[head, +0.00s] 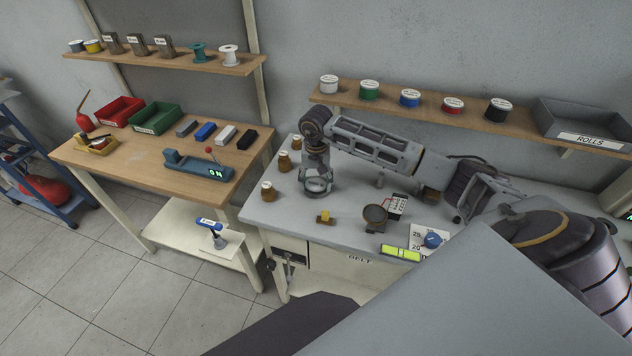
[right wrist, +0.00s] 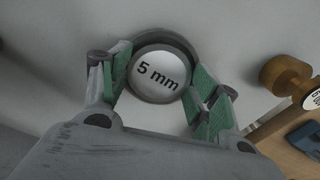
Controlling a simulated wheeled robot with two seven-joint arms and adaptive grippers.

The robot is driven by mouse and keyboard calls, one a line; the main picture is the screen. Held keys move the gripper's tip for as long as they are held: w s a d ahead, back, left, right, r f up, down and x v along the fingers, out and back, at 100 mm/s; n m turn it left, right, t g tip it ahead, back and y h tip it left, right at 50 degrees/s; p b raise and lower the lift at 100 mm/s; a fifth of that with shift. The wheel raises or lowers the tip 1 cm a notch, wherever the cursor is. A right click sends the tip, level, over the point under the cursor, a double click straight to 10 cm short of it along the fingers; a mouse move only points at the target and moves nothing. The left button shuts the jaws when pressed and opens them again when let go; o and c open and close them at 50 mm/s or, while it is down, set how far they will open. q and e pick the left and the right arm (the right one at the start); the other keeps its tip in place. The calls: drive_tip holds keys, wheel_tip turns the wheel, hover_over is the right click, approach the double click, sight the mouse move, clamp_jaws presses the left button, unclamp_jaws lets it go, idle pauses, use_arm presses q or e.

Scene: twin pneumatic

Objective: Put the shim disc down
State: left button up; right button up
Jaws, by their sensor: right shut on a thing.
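The shim disc (right wrist: 158,76) is round and grey with a pale face marked "5 mm", seen in the right wrist view. My right gripper (right wrist: 160,90) is shut on it, with a green-padded finger on either side. In the head view my right gripper (head: 316,184) points down over the left part of the grey bench top (head: 348,234). The disc is hard to make out there between the fingers. I cannot tell whether it touches the bench. My left gripper is not in view.
Several brown knobbed pieces (head: 284,162) stand left of the gripper. A wooden table (head: 120,160) stands left; a shelf of spools (head: 430,103) hangs behind.

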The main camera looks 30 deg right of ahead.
sight(316, 184)
drive_tip(key=o, duration=0.7)
drive_tip(key=shift+s+a+f, duration=0.1)
drive_tip(key=shift+s+f, duration=0.15)
drive_tip(key=shift+f, duration=0.3)
drive_tip(key=o, duration=0.4)
drive_tip(key=shift+w+f, duration=0.15)
drive_tip(key=shift+r, duration=0.25)
drive_tip(key=shift+r, duration=0.2)
drive_tip(key=shift+r+p, duration=0.5)
drive_tip(key=shift+p, duration=0.25)
wheel_tip(316, 184, up, 12)
drive_tip(key=b, duration=0.2)
